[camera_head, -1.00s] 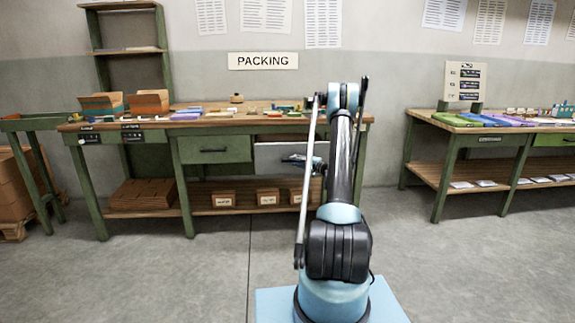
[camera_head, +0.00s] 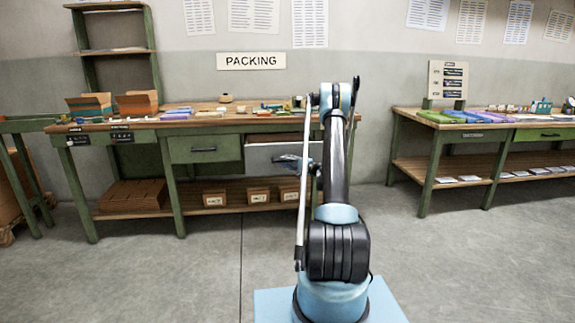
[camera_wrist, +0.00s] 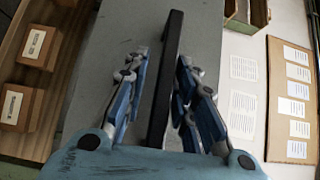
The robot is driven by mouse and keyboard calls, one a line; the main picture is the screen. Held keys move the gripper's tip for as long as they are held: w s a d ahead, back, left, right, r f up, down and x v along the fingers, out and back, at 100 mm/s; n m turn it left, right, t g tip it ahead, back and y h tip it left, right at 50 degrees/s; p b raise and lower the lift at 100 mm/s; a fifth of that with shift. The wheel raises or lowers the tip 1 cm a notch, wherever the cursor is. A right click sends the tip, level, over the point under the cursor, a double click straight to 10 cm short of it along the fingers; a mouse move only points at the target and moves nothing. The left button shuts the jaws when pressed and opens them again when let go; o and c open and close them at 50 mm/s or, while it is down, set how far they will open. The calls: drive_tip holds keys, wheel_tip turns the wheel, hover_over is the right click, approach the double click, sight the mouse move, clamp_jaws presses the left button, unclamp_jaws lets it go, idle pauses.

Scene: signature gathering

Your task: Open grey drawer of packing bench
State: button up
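The grey drawer (camera_head: 262,160) is in the packing bench (camera_head: 222,122), right of the green drawer (camera_head: 204,149). Its front stands forward of the bench, with a brown strip showing above its top edge, so it looks partly open. My gripper (camera_head: 292,162) is at the drawer front in the head view. In the wrist view, the black bar handle (camera_wrist: 165,75) runs between the two fingers of my gripper (camera_wrist: 160,95). The fingers are spread, one on each side, with a visible gap at the left finger. Contact at the right finger is unclear. My arm hides the drawer's right end.
Small cardboard boxes (camera_head: 257,195) stand on the bench's lower shelf. Open boxes (camera_head: 137,103) and small items are on the bench top. A second bench (camera_head: 425,165) stands at the right. The floor (camera_head: 210,270) before the packing bench is clear.

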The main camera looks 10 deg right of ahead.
drive_tip(key=shift+a+r, duration=0.1)
drive_tip(key=shift+a, duration=0.1)
drive_tip(key=v, duration=1.2)
